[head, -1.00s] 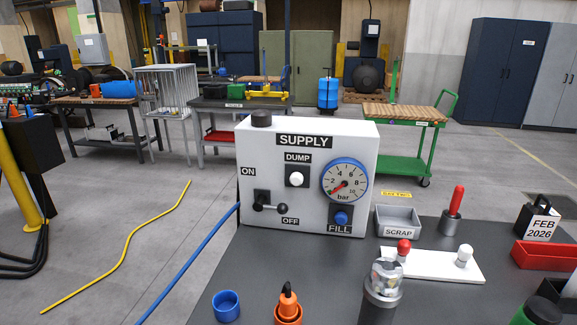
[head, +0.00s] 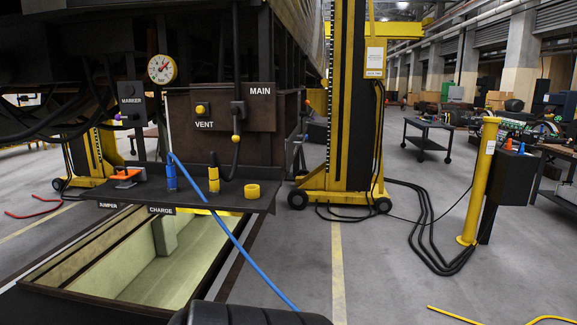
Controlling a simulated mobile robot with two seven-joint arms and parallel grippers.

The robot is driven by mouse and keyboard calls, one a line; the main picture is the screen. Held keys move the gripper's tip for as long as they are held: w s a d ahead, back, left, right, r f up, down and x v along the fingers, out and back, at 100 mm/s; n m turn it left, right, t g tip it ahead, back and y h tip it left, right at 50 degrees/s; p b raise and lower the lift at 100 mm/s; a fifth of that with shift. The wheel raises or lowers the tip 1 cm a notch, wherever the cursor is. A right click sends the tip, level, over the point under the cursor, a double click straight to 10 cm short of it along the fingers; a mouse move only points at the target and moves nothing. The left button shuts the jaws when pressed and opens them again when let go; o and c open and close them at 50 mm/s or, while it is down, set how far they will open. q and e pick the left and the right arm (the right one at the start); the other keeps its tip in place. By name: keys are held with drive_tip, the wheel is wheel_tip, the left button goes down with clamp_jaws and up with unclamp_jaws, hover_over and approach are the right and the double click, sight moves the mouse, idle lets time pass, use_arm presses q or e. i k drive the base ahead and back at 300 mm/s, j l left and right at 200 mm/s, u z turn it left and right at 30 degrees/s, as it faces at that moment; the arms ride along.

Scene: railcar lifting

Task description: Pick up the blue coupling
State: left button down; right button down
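The blue coupling (head: 171,177) stands upright on the dark shelf (head: 245,205) below the railcar's panel. The blue hose (head: 243,250) loops over at its top and runs down to the right, past the front of the shelf toward the floor. Neither of my grippers is in view.
An orange item (head: 128,174) lies at the shelf's left. A gauge (head: 162,69) and the VENT/MAIN panel (head: 219,109) are above. An open pit (head: 160,260) lies below. A yellow lifting column (head: 352,100) stands right of the shelf. Open floor (head: 385,270) lies to the right.

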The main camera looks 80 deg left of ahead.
sight(171, 168)
drive_tip(key=u, duration=3.4)
drive_tip(key=i+j+z, duration=0.1)
drive_tip(key=i, duration=0.4)
drive_tip(key=i+j, duration=0.25)
drive_tip(key=i, duration=0.3)
drive_tip(key=l+z, duration=0.05)
